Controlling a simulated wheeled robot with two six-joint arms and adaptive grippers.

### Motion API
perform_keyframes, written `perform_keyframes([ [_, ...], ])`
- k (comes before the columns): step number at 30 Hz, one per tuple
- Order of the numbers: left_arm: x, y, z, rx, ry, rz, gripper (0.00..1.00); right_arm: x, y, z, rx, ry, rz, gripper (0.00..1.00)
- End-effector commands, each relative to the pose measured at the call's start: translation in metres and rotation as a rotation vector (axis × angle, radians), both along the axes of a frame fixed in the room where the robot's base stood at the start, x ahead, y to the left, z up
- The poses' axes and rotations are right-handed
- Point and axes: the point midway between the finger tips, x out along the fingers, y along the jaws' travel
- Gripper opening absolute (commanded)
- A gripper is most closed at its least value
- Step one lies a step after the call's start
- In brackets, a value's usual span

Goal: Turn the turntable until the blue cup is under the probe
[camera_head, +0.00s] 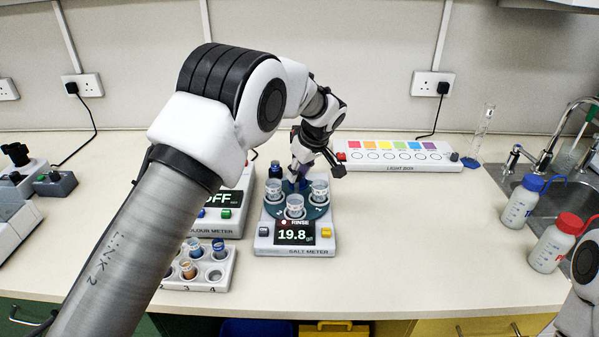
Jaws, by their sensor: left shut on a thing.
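The salt meter (296,250) stands mid-bench, with its display reading 19.8 under the word RINSE. On it sits the round blue-grey turntable (318,212). Clear cups stand on it at the left (275,189), right (319,190) and front (295,206); I cannot tell which is the blue cup. A small dark upright part (275,168) behind the left cup may be the probe. My left gripper (302,172) points down at the back middle of the turntable, shut on what looks like a blue part of it. Its fingertips are partly hidden. My right gripper is out of view.
The colour meter (231,212) stands close left, partly behind my left arm. A white rack (213,272) with vials is in front of it. A light box (400,155) lies behind right. Two wash bottles (520,202), (553,245) stand by the sink. Bench right of the salt meter is clear.

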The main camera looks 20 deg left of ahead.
Motion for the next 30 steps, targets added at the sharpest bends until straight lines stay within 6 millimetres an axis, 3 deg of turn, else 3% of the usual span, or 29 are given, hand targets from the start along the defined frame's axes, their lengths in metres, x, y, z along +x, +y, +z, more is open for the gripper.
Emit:
perform_keyframes([
  [1,-0.0038,0.0007,-0.0084,-0.001,0.017,0.014,0.0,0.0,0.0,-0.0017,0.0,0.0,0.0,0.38],
  [21,-0.0039,0.0009,-0.0085,-0.001,0.018,0.053,0.0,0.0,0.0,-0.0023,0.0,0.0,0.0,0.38],
  [22,-0.0039,0.0009,-0.0085,-0.001,0.018,0.053,0.36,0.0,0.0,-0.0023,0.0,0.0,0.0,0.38],
  [24,-0.0036,0.0009,-0.0081,-0.001,0.017,0.053,0.55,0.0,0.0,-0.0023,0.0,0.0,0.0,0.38],
  [30,-0.0018,0.0004,-0.0046,-0.001,0.01,0.05,0.55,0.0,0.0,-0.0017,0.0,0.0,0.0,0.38],
])
